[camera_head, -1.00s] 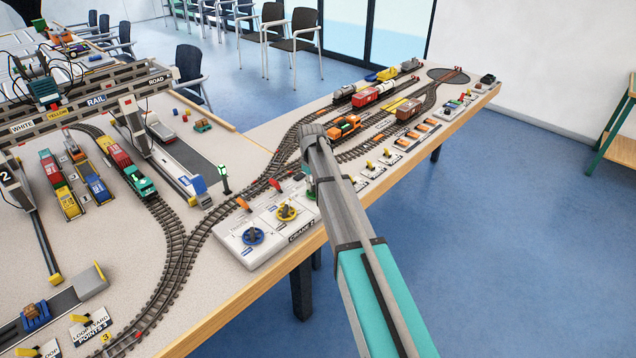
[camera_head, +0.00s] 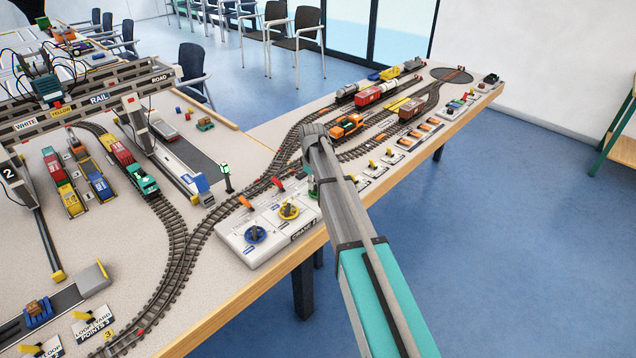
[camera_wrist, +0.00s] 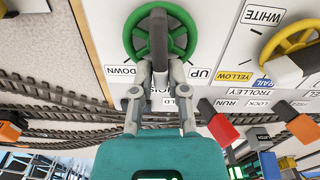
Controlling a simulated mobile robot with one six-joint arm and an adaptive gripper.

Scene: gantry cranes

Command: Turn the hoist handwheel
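The green hoist handwheel (camera_wrist: 136,35) is at the top of the wrist view, with a dark grip bar (camera_wrist: 158,40) across its middle. It sits between the DOWN and UP labels; the HOIST label below it is partly hidden. My gripper (camera_wrist: 160,68) has its two grey fingertips on either side of the bar's near end and looks shut on it. In the head view, my arm reaches to the right end of the crane 2 control panel (camera_head: 248,258). It hides the gripper and most of the green wheel.
A yellow handwheel (camera_head: 289,211) and a blue handwheel (camera_head: 255,234) are on the same panel. Red (camera_wrist: 219,129) and orange (camera_wrist: 303,128) levers stand close to my gripper. Tracks (camera_head: 178,240), gantry cranes and toy trains fill the table behind. The floor in front is free.

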